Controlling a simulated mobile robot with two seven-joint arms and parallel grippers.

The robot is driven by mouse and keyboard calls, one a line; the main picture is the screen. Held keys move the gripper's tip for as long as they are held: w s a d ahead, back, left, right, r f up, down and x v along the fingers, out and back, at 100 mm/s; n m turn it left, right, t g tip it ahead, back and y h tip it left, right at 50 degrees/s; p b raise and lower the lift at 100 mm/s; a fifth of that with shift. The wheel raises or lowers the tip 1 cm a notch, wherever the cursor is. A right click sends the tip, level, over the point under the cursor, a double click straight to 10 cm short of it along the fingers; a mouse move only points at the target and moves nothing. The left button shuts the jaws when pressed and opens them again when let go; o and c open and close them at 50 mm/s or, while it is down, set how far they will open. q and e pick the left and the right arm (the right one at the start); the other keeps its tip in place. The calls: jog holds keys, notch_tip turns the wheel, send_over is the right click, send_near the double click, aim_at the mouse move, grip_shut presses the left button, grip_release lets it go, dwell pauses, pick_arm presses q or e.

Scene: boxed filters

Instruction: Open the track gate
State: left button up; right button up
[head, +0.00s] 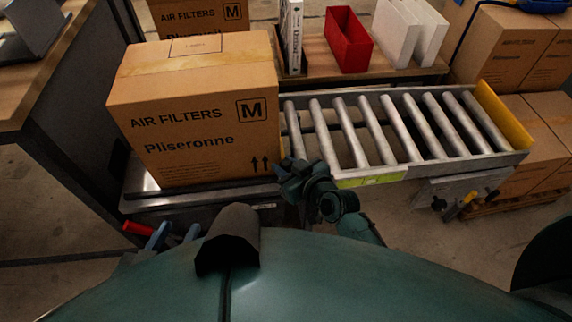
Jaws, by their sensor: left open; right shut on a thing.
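The roller track (400,165) runs right from beside a large "AIR FILTERS" box (190,120), with a yellow stop plate (503,115) at its far right end. My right gripper (285,172) is at the track's near left end, by the box's lower right corner. It is shut on a part there, apparently the track gate, which its fingers and the box mostly hide. My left gripper (173,236) is open and low at the left, below the box. A red handle (138,228) is just left of its fingers.
The box rests on a metal platform (140,190). Behind the track a wooden table (395,72) holds a red bin (347,40) and white binders (400,32). Cartons (505,45) are stacked at the right. A wooden desk (30,90) stands at the left. The rollers are empty.

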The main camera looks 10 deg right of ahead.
aim_at(278, 146)
grip_shut()
jog(key=shift+r+p, duration=0.35)
jog(key=shift+p, duration=0.1)
jog(key=r+p, duration=0.2)
jog(key=p, duration=0.1)
jog(key=r+p, duration=0.1)
jog(key=shift+w+r+g, duration=0.15)
jog(key=shift+w+g, duration=0.15)
jog(key=shift+w+r+p, duration=0.2)
jog(key=shift+r+p, duration=0.45)
jog(key=shift+p, duration=0.55)
jog(key=shift+g+p, duration=0.3)
pick_arm(q)
jog(key=d+g, duration=0.1)
jog(key=w+d+g, duration=0.1)
jog(key=shift+w+d+f+g, duration=0.15)
jog(key=shift+f+g, duration=0.05)
jog(key=shift+g, duration=0.1)
pick_arm(e)
jog(key=o, duration=0.8)
grip_release()
